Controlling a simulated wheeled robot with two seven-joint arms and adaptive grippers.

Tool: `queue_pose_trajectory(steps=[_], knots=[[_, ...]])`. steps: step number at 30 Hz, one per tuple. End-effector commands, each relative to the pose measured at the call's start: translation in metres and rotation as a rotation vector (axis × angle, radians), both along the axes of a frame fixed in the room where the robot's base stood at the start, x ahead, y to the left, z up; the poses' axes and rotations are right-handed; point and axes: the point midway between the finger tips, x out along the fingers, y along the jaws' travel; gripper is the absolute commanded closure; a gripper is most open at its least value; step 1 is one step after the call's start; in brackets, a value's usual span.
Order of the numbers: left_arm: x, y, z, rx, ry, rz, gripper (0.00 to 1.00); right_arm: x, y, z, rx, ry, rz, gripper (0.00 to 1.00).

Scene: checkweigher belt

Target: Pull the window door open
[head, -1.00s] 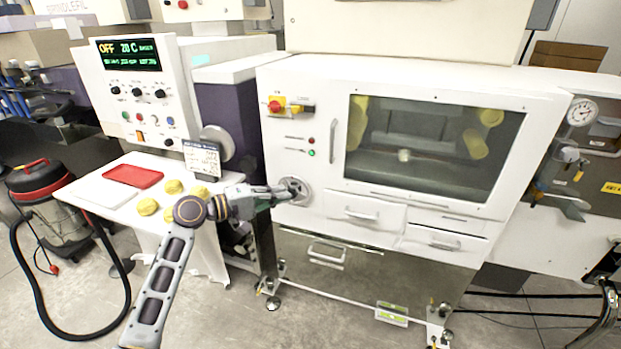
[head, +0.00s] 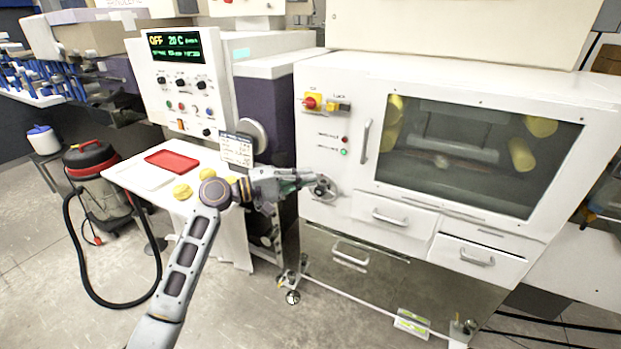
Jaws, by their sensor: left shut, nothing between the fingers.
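The window door (head: 476,152) is a dark glass pane in the white front of the machine, and it looks shut. Its upright metal handle (head: 365,141) is on the left of the pane, and nothing grips it. My left gripper (head: 324,188) comes in from the left and is shut, with nothing visible in it. It is below and to the left of the handle, in front of a round grey fitting on the white panel. I cannot tell whether it touches the fitting. My right gripper is not in view.
A red and yellow switch (head: 313,102) sits above my left gripper. Drawers (head: 393,214) with handles are below the window. A white table (head: 140,176) with a red tray (head: 172,161) and yellow pieces (head: 182,192) stands left. A vacuum cleaner (head: 97,180) is on the floor.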

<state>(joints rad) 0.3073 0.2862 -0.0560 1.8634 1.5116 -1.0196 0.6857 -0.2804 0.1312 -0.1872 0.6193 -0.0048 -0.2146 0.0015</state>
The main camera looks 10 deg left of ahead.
Motion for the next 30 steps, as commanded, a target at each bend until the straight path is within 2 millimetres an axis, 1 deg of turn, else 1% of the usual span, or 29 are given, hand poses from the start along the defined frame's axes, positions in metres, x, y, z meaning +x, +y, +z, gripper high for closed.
queue_pose_trajectory(steps=[8,15,24,25,30], knots=[[0.016,-0.028,0.003,-0.003,-0.001,-0.002,1.00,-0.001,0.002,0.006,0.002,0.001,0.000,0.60],[0.030,-0.055,0.002,-0.002,0.000,-0.002,1.00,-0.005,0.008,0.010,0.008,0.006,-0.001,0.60],[0.043,-0.078,0.002,0.000,-0.001,-0.002,1.00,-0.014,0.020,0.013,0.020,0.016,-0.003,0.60],[0.044,-0.080,0.002,0.000,-0.001,-0.002,1.00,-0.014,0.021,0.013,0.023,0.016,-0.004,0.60],[0.033,-0.080,0.001,0.000,-0.001,-0.001,1.00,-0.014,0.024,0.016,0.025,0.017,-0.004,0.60]])
